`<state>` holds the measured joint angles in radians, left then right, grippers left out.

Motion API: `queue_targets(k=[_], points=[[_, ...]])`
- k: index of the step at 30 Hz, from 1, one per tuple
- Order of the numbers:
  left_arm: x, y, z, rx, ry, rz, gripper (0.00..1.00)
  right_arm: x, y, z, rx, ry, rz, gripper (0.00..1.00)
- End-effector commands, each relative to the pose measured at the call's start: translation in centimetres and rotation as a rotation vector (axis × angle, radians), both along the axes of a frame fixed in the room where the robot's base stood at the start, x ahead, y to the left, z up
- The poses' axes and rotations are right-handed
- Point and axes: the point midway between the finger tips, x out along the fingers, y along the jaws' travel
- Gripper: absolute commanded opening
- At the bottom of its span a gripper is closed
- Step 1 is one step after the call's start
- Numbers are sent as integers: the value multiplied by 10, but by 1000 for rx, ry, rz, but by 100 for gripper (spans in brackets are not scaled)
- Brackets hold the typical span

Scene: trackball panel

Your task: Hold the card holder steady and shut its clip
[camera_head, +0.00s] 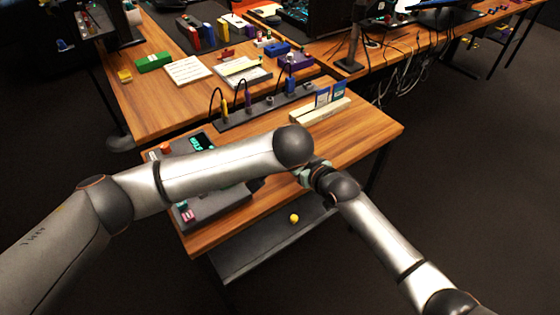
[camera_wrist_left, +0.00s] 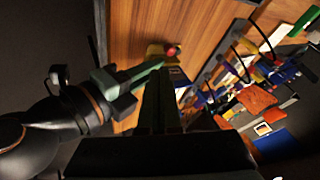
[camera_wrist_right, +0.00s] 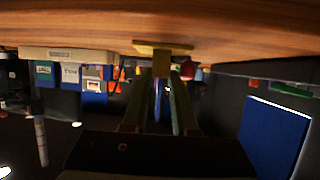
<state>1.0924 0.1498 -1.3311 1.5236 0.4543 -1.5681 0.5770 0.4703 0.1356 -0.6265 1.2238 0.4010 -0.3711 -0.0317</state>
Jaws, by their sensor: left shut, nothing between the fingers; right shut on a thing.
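A small yellow card holder (camera_wrist_left: 155,50) with a red tip (camera_wrist_left: 172,51) stands on the wooden table in the left wrist view. In the right wrist view, which looks upside down, the holder (camera_wrist_right: 162,48) shows a flat base and a short stem, with the red tip (camera_wrist_right: 187,70) beside the stem. My right gripper (camera_wrist_right: 161,82) is shut on the stem. My left gripper (camera_wrist_left: 160,76) is shut and empty, its fingertips close to the holder; I cannot tell whether they touch. In the head view my arms hide the holder. Whether the clip is open or shut is unclear.
A beige rack with cards (camera_head: 318,111) stands behind my grippers, near a dark power strip (camera_head: 262,112). A dark device with a display (camera_head: 205,145) sits partly under my left arm. A yellow ball (camera_head: 294,218) lies on the grey tray (camera_head: 255,254) at the table front. Bare wood (camera_head: 375,128) lies to the right.

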Motion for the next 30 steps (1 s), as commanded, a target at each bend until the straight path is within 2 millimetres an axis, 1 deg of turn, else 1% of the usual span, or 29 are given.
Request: queue_targets(k=[5,12,18,24,30], points=[[13,2,-18,3,0,3,0,0,0,-1,-1,2,0,0],[38,5,-50,3,0,2,0,0,0,-1,-1,2,0,0],[52,6,-68,2,0,0,0,0,0,-1,-1,2,0,0],[58,7,-76,0,-1,0,0,0,0,-1,-1,2,0,0],[59,7,-77,0,-2,0,0,0,0,-1,-1,2,0,0]])
